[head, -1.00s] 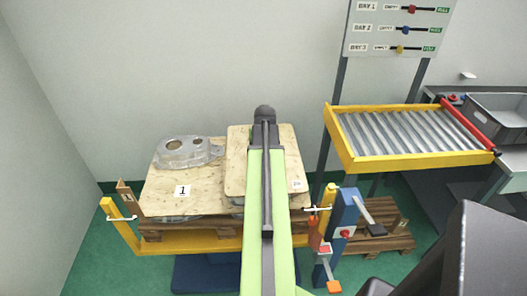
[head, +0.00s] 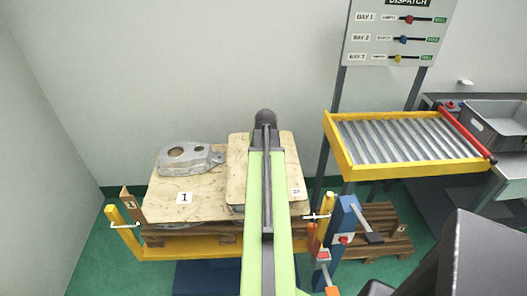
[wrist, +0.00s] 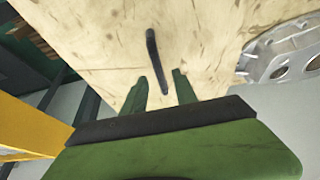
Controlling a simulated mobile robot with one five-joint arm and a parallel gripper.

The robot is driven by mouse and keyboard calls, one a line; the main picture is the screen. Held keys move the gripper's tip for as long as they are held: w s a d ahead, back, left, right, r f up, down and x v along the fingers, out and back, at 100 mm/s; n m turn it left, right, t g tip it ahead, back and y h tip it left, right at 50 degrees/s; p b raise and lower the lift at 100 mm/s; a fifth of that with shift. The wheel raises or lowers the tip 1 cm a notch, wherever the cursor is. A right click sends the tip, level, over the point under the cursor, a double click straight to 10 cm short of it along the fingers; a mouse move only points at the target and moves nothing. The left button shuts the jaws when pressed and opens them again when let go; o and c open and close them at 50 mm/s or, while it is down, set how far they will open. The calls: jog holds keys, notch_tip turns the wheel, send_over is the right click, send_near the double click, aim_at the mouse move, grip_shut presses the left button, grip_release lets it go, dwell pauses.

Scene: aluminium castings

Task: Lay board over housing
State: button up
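A housing, a grey aluminium casting with round holes (head: 190,159), lies on the left part of a large plywood sheet marked 1 (head: 215,205). It also shows at the right edge of the wrist view (wrist: 285,50). A smaller plywood board (head: 238,165) lies right of the housing, partly hidden by my arm. In the wrist view the board (wrist: 90,45) has a dark bar handle (wrist: 152,50). My gripper (wrist: 160,77) is open, its two green fingers on either side of the handle's near end with gaps visible. Whether the fingers touch the board is unclear. The head view hides the gripper.
The stack sits on a wooden pallet (head: 190,241) with a yellow frame (head: 123,232) around its front. A roller conveyor (head: 400,139) with a yellow rim stands at right, beside a grey bin (head: 497,122). A dispatch sign (head: 395,35) stands behind it. Walls close off the left and back.

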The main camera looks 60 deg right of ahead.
jog(key=p+v, duration=0.6)
jog(key=v, duration=0.2)
jog(key=shift+r, duration=0.25)
jog(key=w+a+n+y, duration=0.1)
jog(key=w+a+n, duration=0.1)
jog(key=w+a, duration=0.6)
jog(key=w+a+f+n+y, duration=0.15)
jog(key=w+a, duration=0.25)
jog(key=a, duration=0.7)
jog(key=w+a+n+y, duration=0.1)
jog(key=w+a+n, duration=0.1)
jog(key=w+a, duration=0.6)
jog(key=s+a+n+g, duration=0.2)
jog(key=a+n, duration=0.3)
jog(key=a, duration=2.3)
jog(key=shift+f+g, duration=0.15)
jog(key=shift+g, duration=0.25)
